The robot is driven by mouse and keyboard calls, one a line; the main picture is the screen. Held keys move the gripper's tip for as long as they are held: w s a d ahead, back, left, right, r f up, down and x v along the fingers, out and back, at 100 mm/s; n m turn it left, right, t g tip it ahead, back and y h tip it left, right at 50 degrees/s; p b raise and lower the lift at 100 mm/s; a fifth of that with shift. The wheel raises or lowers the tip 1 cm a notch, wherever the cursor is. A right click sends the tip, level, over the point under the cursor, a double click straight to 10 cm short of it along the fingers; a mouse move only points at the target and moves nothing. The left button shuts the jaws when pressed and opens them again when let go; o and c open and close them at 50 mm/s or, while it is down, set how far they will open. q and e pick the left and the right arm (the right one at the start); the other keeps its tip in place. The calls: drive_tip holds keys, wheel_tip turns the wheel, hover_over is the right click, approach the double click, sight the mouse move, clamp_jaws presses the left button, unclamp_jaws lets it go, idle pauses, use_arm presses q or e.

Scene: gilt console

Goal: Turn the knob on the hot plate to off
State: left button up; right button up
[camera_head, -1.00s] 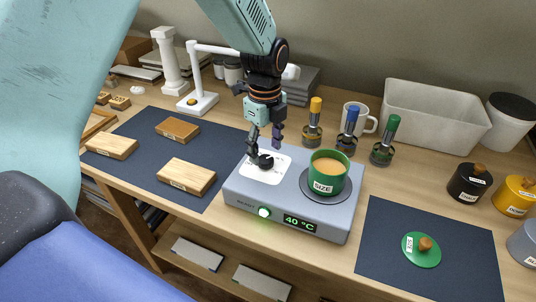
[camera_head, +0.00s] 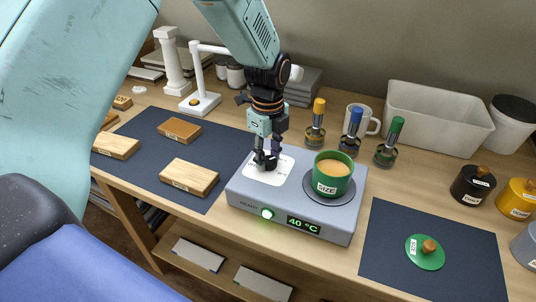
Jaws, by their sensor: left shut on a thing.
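The grey hot plate (camera_head: 295,194) stands on the wooden table, its display (camera_head: 304,226) reading 40 °C beside a lit green light (camera_head: 267,214). A green pot (camera_head: 332,174) labelled SIZE, with tan contents, sits on the round heating disc at its right. The black knob (camera_head: 265,162) is on the white dial panel (camera_head: 278,174) at the left of its top. My left gripper (camera_head: 267,158) points down over the panel and is shut on the knob, whose sides its fingers partly hide. The dial markings are too small to read. My right gripper is not in view.
Three small bottles with yellow, blue and green stoppers (camera_head: 388,143) and a white mug (camera_head: 362,119) stand behind the hot plate. A green lid (camera_head: 425,252) lies on the right dark mat (camera_head: 396,232). Wooden blocks (camera_head: 189,178) lie on the left mat.

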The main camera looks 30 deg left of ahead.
use_arm(q)
drive_tip(key=shift+s, duration=0.1)
drive_tip(key=c, duration=0.3)
